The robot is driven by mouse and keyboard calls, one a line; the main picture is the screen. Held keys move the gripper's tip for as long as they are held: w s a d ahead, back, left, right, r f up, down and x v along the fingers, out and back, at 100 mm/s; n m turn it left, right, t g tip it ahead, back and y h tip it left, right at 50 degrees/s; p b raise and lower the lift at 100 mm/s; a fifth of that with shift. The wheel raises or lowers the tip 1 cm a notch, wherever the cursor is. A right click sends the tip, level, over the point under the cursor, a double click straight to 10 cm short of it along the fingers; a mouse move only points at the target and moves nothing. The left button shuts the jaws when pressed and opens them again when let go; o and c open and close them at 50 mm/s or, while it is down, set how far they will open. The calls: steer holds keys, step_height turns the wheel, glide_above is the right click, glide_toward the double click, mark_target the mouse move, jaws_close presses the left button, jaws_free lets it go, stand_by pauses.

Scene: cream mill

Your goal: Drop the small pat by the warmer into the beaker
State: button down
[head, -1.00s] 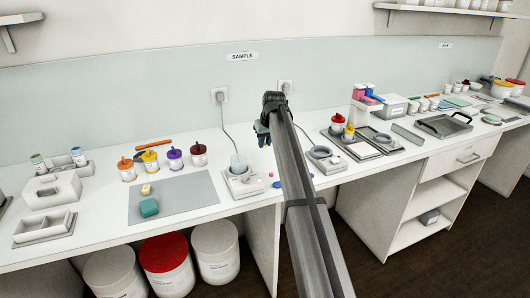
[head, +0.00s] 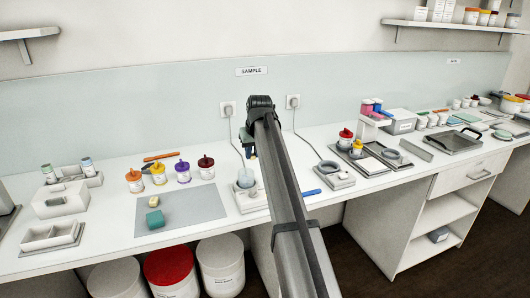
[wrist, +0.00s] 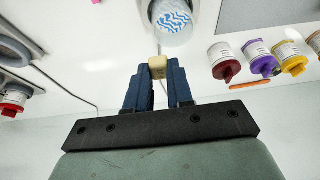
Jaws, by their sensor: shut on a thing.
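My gripper (wrist: 157,75) is shut on a small pale yellow pat (wrist: 157,67), held between its blue fingertips in the wrist view. The beaker (wrist: 172,20), with a blue zigzag pattern, shows just beyond the pat at the top of that view. In the head view the beaker (head: 245,178) stands on the warmer (head: 252,202), partly behind my arm. My gripper (head: 249,150) is above the beaker there, and the pat is too small or hidden to make out.
A grey mat (head: 190,210) left of the warmer carries a cream block (head: 154,202) and a teal block (head: 155,218). Several lidded jars (head: 182,170) stand behind it. A second warmer-like device (head: 334,174) and a blue stick (head: 305,192) are to the right.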

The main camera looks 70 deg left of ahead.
steer(key=shift+s+d+f, duration=0.25)
steer(key=shift+s+f, duration=0.15)
steer(key=shift+f, duration=0.4)
steer(key=shift+s+d+f, duration=0.2)
steer(key=shift+s+f, duration=0.2)
steer(key=shift+f, duration=0.45)
steer(key=shift+s+d+f, duration=0.25)
steer(key=shift+s+f, duration=0.15)
steer(key=shift+f, duration=0.4)
steer(key=c, duration=0.9)
jaws_free()
steer(key=v, duration=1.4)
steer(key=shift+d+f, duration=0.1)
